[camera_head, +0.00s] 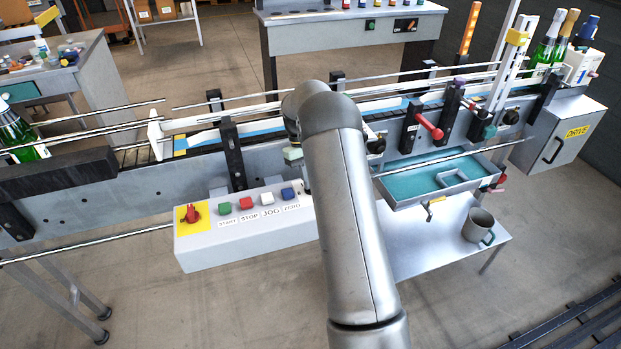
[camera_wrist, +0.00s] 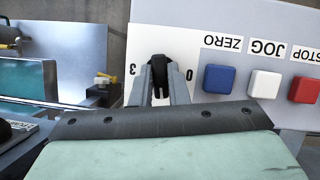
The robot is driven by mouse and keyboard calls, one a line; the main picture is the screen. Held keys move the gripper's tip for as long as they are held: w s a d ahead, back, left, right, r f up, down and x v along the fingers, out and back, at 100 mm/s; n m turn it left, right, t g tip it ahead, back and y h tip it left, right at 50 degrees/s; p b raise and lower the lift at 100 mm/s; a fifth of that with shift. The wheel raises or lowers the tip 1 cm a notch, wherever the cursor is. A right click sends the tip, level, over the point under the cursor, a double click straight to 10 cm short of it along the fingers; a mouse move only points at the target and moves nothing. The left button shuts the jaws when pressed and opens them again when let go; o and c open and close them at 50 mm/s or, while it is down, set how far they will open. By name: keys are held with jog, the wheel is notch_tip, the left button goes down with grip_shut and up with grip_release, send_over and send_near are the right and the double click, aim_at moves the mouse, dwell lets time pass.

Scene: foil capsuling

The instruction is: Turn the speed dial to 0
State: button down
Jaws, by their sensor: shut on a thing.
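The speed dial (camera_wrist: 159,68) is a black knob on a white plate (camera_wrist: 165,41) in the wrist view. The plate shows a "0" to the right of the knob and a "3" to its left, upside down in this view. My gripper (camera_wrist: 160,87) has its two grey fingers shut on the knob, one on each side. The knob's narrow end points up in the picture, between the two numbers; its lower part is hidden by the fingers. In the head view my arm hides the dial and the fingertips.
The control box (camera_head: 240,247) carries a red knob on yellow (camera_head: 193,213) and START, STOP, JOG and ZERO buttons; the blue ZERO button (camera_wrist: 219,79) is closest to the dial. A teal-lined tray (camera_head: 420,186) and a mug (camera_head: 478,226) are right of my arm. The conveyor runs behind.

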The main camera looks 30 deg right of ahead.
jog(key=n+h, duration=0.1)
jog(key=n, duration=0.2)
jog(key=shift+a+n+t, duration=0.15)
jog(key=shift+n+t, duration=0.15)
jog(key=shift+n, duration=0.1)
jog(key=n+h, duration=0.1)
jog(key=n, duration=0.1)
jog(key=n+h, duration=0.1)
jog(key=n, duration=0.1)
jog(key=shift+a+n+t+b, duration=0.1)
jog(key=shift+n+t+b, duration=0.2)
jog(key=shift+t+b, duration=0.1)
jog(key=n+t, duration=0.1)
jog(key=n, duration=0.2)
jog(key=shift+s+n+h, duration=0.1)
jog(key=shift+n+h, duration=0.2)
jog(key=shift+h, duration=0.1)
jog(key=shift+s+n+t, duration=0.1)
jog(key=shift+n+t, duration=0.7)
jog(key=shift+n, duration=1.1)
jog(key=shift+a, duration=0.1)
jog(key=c, duration=1.4)
grip_release()
jog(key=shift+r+h, duration=0.1)
jog(key=shift+h, duration=0.2)
